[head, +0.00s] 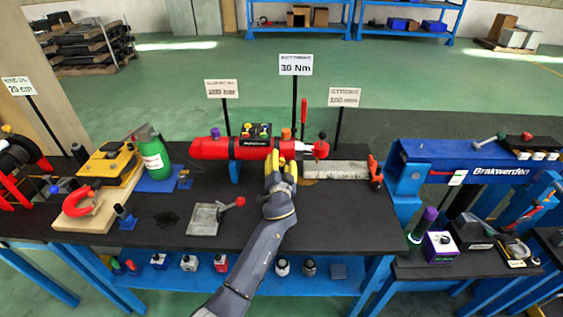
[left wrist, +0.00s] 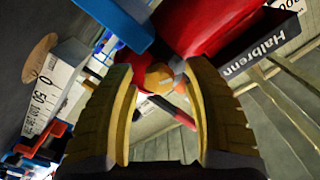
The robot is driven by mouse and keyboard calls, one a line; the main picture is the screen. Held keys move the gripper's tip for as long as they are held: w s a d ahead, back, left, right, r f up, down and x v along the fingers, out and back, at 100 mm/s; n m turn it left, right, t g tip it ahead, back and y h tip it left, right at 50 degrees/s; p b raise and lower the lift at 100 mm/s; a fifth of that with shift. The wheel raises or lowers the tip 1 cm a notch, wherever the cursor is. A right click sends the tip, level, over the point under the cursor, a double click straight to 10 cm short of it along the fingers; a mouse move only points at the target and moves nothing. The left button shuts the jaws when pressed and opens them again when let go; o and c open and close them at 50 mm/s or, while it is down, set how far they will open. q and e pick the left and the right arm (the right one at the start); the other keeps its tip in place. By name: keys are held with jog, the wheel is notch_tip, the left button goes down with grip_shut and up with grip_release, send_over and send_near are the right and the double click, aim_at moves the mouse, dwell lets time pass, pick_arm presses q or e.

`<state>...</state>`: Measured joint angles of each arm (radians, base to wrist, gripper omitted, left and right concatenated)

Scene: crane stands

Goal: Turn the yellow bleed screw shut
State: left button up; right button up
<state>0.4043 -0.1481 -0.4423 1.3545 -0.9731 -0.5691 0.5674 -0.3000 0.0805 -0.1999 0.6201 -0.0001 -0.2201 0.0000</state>
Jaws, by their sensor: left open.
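A red hydraulic cylinder (head: 215,149) lies level above the dark bench. On its top is a small dark block with several small coloured knobs. A small yellow one (head: 249,132) looks like the bleed screw, but how far it is turned is too small to tell. My left gripper (head: 282,168) is at the front of the cylinder's right part, its yellow fingers spread. My right gripper is not in view.
An orange knob (head: 286,134) and a purple knob (head: 215,133) also stand on the cylinder. Sign posts rise behind, including the 30 Nm sign (head: 296,65). A green bottle (head: 152,155) stands left. A metal plate with a red-knobbed lever (head: 207,217) lies in front.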

aim_at(281, 159)
pick_arm(q)
notch_tip(281, 159, up, 10)
dwell(0.7)
